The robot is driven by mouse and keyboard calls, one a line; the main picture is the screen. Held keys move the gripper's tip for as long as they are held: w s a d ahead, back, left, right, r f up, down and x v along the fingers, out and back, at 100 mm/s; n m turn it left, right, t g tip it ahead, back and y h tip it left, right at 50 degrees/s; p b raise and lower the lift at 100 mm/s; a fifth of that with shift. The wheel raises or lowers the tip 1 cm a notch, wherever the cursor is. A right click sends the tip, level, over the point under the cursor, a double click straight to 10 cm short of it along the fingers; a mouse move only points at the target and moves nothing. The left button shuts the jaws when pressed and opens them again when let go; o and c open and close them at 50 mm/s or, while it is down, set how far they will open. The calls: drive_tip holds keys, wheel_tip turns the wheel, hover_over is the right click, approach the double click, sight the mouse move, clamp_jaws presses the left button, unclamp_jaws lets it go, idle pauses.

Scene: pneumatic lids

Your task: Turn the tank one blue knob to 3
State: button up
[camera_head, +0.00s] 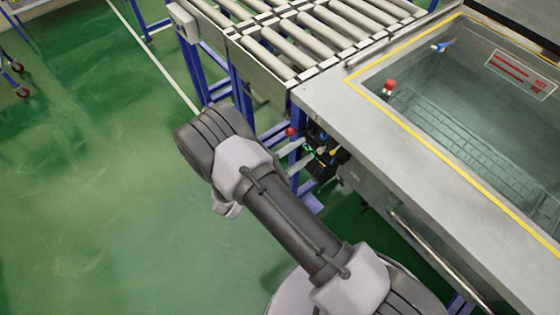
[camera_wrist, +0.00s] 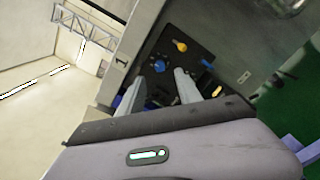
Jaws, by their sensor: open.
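In the wrist view a dark control panel (camera_wrist: 190,62) carries a round blue knob (camera_wrist: 159,66) and a yellow knob (camera_wrist: 180,45) up and right of it. A "1" label (camera_wrist: 122,60) is on the grey post to the left. My gripper (camera_wrist: 160,77) is open and empty, its two fingers pointing at the panel. The blue knob appears just beyond the gap between the fingertips; I cannot tell the exact distance. The knob's setting and any numbers are too small to read. In the head view the panel (camera_head: 322,152) is small, and my gripper is not clearly visible.
A grey tank (camera_head: 410,130) with a yellow-lined rim stands at the right. A roller conveyor (camera_head: 300,40) adjoins it at the top. Blue support legs (camera_head: 240,95) stand near my arm. The green floor (camera_head: 90,180) at left is clear.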

drive_tip(key=p+v, duration=0.1)
drive_tip(key=v, duration=1)
drive_tip(key=shift+a, duration=0.1)
